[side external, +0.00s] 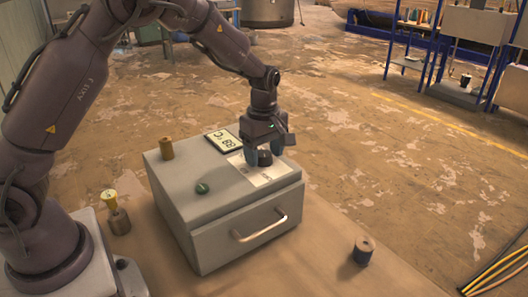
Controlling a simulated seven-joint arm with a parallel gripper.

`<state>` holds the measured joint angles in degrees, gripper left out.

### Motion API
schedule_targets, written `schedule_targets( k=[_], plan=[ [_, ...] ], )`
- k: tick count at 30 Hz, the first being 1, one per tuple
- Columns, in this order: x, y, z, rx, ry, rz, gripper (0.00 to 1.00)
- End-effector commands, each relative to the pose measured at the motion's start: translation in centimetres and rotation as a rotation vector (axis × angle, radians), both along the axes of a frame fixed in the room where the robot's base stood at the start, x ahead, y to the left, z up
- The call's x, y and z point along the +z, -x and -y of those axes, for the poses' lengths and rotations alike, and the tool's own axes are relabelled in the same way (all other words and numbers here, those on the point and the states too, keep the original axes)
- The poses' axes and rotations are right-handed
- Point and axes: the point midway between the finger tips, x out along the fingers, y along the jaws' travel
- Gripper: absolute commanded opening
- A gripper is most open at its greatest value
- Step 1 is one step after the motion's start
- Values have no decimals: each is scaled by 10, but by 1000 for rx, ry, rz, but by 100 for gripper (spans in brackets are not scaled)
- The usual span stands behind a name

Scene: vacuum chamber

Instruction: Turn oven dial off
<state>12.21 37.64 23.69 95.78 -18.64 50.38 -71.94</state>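The oven is a grey box (190,213) with a front drawer and a silver handle (260,226). A black dial (265,159) stands on a white printed label (283,176) on its top. My gripper (265,152) points down over the dial. Its fingers are apart, one on each side of the dial; I cannot make out whether they touch it. The dial's pointer and the marks around it are too small or hidden to read. A display (223,141) on the oven top shows digits that look like "68" and a C, upside down in this view.
A green round button (202,188) and a brass-coloured cylinder (166,148) are on the oven top. A yellow-topped piece (109,199) and a brown cylinder (119,221) stand at the left. A dark spool-like cylinder (363,251) stands on the table (325,268) at the right, with bare table around it.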

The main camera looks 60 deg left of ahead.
Motion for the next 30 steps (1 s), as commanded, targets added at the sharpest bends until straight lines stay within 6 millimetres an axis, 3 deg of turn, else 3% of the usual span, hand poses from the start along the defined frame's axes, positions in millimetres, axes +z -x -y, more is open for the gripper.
schedule_targets(
  k=[11,14,24,30],
  plan=[
    [4,0,0,-2,0,0,66],
    [17,0,1,-2,0,3,66],
    [91,0,0,-3,0,5,66],
    [120,0,0,-1,0,2,66]
  ],
)
